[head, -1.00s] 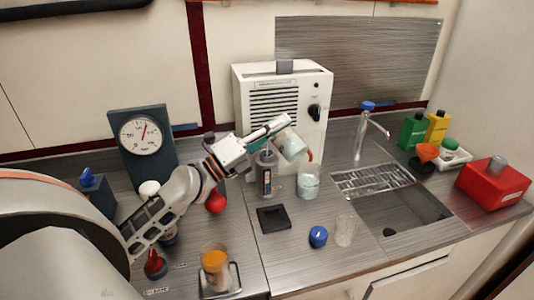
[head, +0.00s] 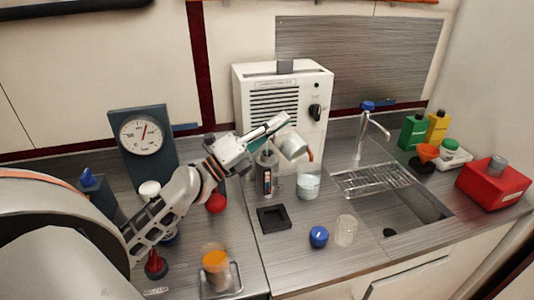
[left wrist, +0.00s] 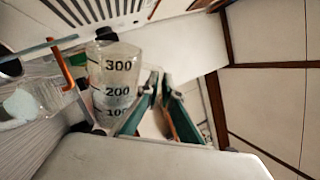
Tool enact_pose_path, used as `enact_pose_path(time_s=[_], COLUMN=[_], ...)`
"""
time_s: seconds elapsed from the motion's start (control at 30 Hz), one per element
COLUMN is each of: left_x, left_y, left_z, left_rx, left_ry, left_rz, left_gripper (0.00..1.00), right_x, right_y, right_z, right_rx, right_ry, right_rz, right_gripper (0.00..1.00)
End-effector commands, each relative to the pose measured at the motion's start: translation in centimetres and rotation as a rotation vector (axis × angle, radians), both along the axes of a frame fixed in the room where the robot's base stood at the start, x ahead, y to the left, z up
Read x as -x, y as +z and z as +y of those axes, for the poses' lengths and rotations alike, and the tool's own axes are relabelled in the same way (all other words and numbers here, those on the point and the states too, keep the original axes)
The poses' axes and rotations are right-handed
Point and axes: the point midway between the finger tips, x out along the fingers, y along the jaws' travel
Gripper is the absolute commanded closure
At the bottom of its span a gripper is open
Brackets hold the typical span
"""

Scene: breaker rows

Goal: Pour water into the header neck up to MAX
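My left gripper (head: 279,126) is shut on a clear measuring jug (head: 292,146) and holds it tilted in the air. In the left wrist view the jug (left wrist: 116,85) shows marks 100, 200 and 300 beside the nearly closed fingers (left wrist: 160,80); the exact grip point is hard to see. The grey header neck (head: 266,176), with a small red-and-white strip on its front, stands just below and left of the jug, in front of the white unit. Its MAX mark is too small to read, and I cannot tell whether water is flowing. My right gripper is out of view.
A clear jar of pale liquid (head: 309,184) stands close to the right of the neck. A black square tray (head: 273,219), a blue cap (head: 318,237) and a clear glass (head: 346,230) lie in front. The white unit (head: 283,110) stands behind; the sink (head: 400,212) is right.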

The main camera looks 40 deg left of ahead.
Motion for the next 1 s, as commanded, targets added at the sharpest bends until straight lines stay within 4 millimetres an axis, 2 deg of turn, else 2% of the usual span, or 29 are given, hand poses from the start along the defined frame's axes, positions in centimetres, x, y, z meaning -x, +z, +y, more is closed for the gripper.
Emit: enact_pose_path(time_s=[1.0], left_x=[-0.03], left_y=[0.41], left_z=[0.32], left_rx=[0.053], left_ry=[-0.005], left_rz=[0.0], left_gripper=[1.0], right_x=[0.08], right_y=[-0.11], right_z=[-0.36], right_rx=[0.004], right_ry=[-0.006], right_rz=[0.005], right_gripper=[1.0])
